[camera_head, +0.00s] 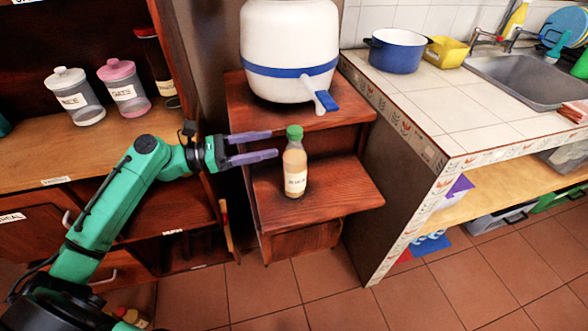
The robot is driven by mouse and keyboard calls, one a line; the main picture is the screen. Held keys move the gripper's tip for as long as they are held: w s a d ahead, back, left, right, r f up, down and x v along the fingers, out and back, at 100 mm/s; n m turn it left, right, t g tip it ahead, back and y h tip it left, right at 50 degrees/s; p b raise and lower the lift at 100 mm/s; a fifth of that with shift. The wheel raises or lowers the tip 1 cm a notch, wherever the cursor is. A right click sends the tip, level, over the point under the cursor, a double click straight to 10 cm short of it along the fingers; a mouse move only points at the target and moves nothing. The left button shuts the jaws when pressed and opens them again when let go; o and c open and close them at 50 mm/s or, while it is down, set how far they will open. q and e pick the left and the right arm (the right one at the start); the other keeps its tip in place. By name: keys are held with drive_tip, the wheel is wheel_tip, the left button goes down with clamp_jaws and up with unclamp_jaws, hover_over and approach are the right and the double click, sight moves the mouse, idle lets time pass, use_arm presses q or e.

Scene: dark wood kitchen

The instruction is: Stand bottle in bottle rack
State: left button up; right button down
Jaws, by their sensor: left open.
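A bottle (294,170) with a green cap, pale orange contents and a white label stands upright on the lower wooden shelf of a stepped stand. My left gripper (273,144), with purple fingers, is open and empty just left of the bottle's upper part. Its fingers point right toward the bottle; I cannot tell whether they touch it. I cannot make out a bottle rack for certain. My right gripper is not in view.
The stepped stand (345,187) holds a white water container (290,50) with a tap above the bottle. A wooden cabinet with jars (75,97) is at left. A tiled counter (440,108) with a blue pot (397,52) is at right. The tiled floor in front is mostly clear.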

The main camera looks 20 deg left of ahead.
sight(295, 138)
use_arm(q)
drive_tip(key=x, duration=0.4)
drive_tip(key=r+p+x, duration=0.1)
drive_tip(key=x, duration=0.2)
drive_tip(key=shift+s+d, duration=0.2)
drive_tip(key=shift+s, duration=0.05)
drive_tip(key=shift+w+d+f, duration=0.2)
drive_tip(key=shift+d, duration=0.05)
drive_tip(key=shift+s, duration=0.1)
clamp_jaws()
drive_tip(key=shift+r, duration=0.1)
idle(0.5)
